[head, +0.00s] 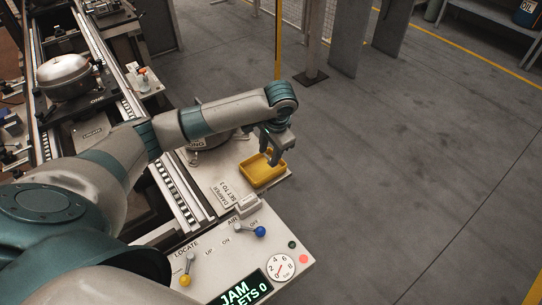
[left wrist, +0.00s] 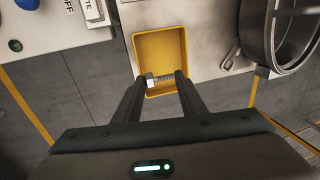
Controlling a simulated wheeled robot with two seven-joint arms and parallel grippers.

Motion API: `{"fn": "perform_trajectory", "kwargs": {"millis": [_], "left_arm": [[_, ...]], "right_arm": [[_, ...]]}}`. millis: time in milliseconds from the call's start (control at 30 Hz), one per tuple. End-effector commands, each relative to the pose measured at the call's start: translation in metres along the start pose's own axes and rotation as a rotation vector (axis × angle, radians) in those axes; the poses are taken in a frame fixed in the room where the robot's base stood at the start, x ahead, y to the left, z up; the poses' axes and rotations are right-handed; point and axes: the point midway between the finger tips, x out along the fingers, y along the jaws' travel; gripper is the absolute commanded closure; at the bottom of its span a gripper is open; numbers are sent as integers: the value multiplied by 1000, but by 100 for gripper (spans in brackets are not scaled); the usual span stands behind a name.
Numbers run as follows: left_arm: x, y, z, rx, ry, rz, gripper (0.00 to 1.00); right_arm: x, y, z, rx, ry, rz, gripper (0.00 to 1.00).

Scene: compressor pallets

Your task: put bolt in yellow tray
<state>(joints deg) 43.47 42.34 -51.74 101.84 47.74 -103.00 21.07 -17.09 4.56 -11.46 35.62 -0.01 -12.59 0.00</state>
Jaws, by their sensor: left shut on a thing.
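The yellow tray (head: 261,171) is a shallow rectangular tray at the right end of the pale panel in the head view. It also shows in the left wrist view (left wrist: 160,42), where its floor is bare apart from what my gripper covers. My left gripper (head: 271,158) points down over the tray. In the left wrist view my left gripper (left wrist: 164,76) is shut on the bolt (left wrist: 152,80), a small grey metal bolt with a head at its left end. The bolt lies across the fingertips, over the tray's near part. Its exact height above the floor cannot be told. My right gripper is not in view.
A control panel (head: 215,262) with blue and yellow knobbed levers and a gauge (head: 281,267) is at the front. A compressor (head: 66,76) sits on the conveyor at left. Open floor lies right.

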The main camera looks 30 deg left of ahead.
Motion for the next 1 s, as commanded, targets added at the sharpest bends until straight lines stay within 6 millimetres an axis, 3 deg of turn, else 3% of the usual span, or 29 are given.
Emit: {"fn": "perform_trajectory", "kwargs": {"millis": [300,667,1000], "left_arm": [[19,-14,-21,0,0,-1,85],[21,-14,-21,0,0,-1,85],[54,-7,-20,-1,-1,-1,85]], "right_arm": [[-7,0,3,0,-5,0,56],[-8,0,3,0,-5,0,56],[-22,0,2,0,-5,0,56]]}}
